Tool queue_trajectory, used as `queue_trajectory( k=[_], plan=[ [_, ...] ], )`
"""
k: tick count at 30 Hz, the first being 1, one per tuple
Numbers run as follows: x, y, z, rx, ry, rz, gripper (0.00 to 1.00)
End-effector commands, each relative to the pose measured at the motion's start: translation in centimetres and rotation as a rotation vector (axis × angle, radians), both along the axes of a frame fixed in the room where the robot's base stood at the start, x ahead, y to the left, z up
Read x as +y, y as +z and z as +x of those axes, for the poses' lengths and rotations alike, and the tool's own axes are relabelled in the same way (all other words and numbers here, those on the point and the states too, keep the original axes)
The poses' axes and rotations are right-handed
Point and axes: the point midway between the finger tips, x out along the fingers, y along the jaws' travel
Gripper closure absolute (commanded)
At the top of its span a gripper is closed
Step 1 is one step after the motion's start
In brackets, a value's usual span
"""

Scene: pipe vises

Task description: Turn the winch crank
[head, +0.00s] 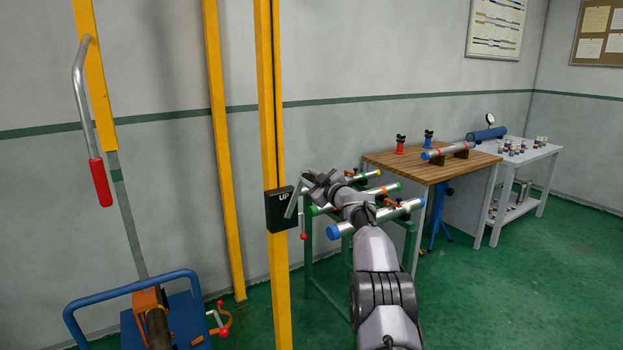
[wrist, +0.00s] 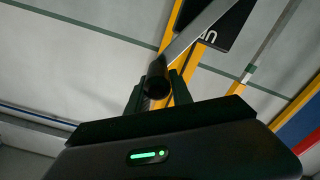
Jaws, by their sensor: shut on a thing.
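The winch is a black box marked "UP" (head: 281,211) on a yellow post. Its grey metal crank arm (head: 292,204) slants up and right from the box towards my gripper (head: 312,181). In the wrist view, the crank arm (wrist: 200,30) runs from the black plate at the top down to a dark cylindrical handle (wrist: 157,82). My gripper (wrist: 157,95) is shut on this crank handle, with one finger on each side. In the head view, the handle is largely hidden by the gripper.
Yellow posts (head: 224,150) stand left of and behind the winch. A pipe rack (head: 310,262) with several capped pipes stands close behind my arm. A wooden bench (head: 435,165) and a white table (head: 525,158) are at the right. Green floor (head: 540,280) is clear at right.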

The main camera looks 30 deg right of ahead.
Motion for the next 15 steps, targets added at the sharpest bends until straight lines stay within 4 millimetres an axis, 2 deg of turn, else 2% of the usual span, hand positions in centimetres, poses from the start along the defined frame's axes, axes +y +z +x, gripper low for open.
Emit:
queue_trajectory(
  k=[1,10,11,13,15],
  plan=[
    [0.8,-1.18,0.35,0.014,0.015,0.008,1.0],
    [0.8,-1.18,0.35,0.014,0.015,0.008,1.0],
    [0.79,-1.17,0.35,0.015,0.013,0.008,0.67],
    [0.74,-1.1,0.33,0.013,0.013,0.008,0.54],
    [0.67,-0.96,0.31,0.012,0.011,0.007,0.51]
  ],
)
